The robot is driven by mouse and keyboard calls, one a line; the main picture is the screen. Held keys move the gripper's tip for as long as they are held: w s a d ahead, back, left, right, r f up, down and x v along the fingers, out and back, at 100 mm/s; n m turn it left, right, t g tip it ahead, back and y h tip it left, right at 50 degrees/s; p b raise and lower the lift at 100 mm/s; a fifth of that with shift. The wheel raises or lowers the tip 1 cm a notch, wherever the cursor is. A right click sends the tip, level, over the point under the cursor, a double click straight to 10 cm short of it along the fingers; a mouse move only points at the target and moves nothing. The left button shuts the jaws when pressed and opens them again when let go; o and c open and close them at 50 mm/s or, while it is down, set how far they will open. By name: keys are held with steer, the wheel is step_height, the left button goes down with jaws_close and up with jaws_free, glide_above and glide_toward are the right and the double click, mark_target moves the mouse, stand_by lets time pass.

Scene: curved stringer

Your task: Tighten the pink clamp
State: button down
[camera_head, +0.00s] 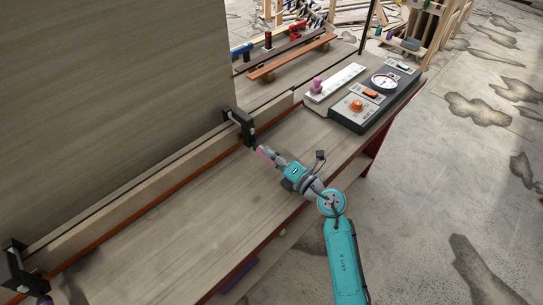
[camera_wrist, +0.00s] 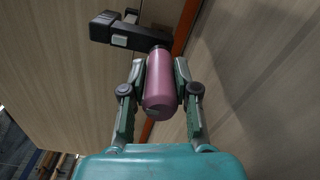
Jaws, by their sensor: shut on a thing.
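The pink clamp has a black bar body (camera_head: 239,126) fixed over the wooden strip at the panel's foot, and a pink cylindrical handle (camera_head: 265,152) pointing toward my arm. In the wrist view the pink handle (camera_wrist: 160,85) lies between my two fingers, and the black clamp body (camera_wrist: 122,32) is beyond it. My gripper (camera_head: 272,157) is shut on the handle, with a finger on each side of it.
Another black clamp (camera_head: 18,272) sits at the lower left on the same strip. A control box (camera_head: 376,100) with an orange button and a dial, and a white strip (camera_head: 338,82) with a pink knob, stand on the bench's far right. The bench top (camera_head: 180,225) nearby is clear.

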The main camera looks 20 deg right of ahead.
steer(key=c, duration=0.9)
jaws_free()
steer(key=shift+o, duration=0.2)
steer(key=v, duration=1.2)
steer(key=shift+d, duration=0.1)
steer(key=shift+s+d, duration=0.1)
steer(key=shift+v, duration=0.85)
steer(key=shift+s, duration=0.1)
